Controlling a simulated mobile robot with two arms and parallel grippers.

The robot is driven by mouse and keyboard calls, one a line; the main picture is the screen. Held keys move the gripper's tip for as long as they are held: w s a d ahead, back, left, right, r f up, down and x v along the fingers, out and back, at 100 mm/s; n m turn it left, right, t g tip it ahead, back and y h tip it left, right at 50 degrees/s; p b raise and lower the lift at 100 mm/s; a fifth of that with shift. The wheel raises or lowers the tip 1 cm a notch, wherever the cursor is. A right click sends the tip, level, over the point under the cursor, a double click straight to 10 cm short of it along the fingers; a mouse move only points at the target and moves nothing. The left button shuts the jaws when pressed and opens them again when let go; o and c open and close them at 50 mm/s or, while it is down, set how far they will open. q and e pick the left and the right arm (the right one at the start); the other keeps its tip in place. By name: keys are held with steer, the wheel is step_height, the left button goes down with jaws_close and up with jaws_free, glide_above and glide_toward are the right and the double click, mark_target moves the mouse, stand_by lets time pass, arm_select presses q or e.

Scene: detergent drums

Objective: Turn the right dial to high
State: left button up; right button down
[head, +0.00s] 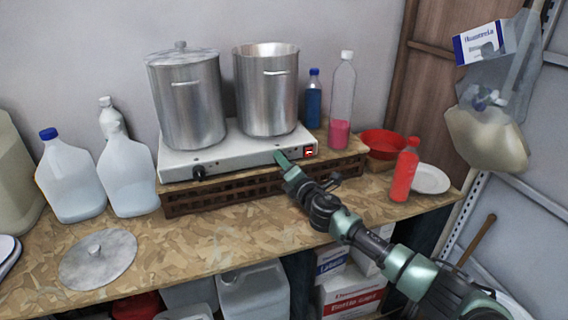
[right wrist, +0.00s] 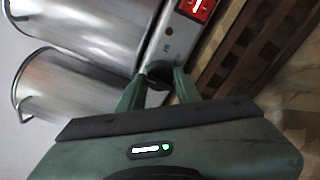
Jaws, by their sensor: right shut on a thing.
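A white two-burner hot plate (head: 235,155) stands on a brown slatted crate and carries two metal pots. Its left dial (head: 199,173) is black and uncovered. The right dial is hidden behind my gripper in the head view. In the right wrist view the right dial (right wrist: 159,72) is a dark round knob between the fingertips. My right gripper (head: 283,160) is at the front panel, shut on the right dial; it also shows in the right wrist view (right wrist: 157,84). A red lit switch (head: 309,152) is right of the dial. My left gripper is not in view.
A lidded pot (head: 188,105) and an open pot (head: 266,90) stand on the hot plate. A bottle with pink liquid (head: 341,105), a red bowl (head: 384,143) and a red bottle (head: 404,172) are to the right. Bare board (head: 190,240) lies in front.

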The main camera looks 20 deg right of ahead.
steer(key=shift+a+f+m+t+h+b, duration=0.2)
steer(key=shift+m+b, duration=1.2)
steer(key=shift+m, duration=2.15)
steer(key=shift+d+r+m+t+h+b, duration=0.15)
steer(key=shift+m+t+b, duration=0.25)
steer(key=shift+m+b, duration=2.1)
steer(key=shift+f+m+p, duration=0.1)
steer(key=shift+m+p, duration=0.95)
steer(key=shift+m, duration=0.2)
steer(key=c, duration=1)
jaws_free()
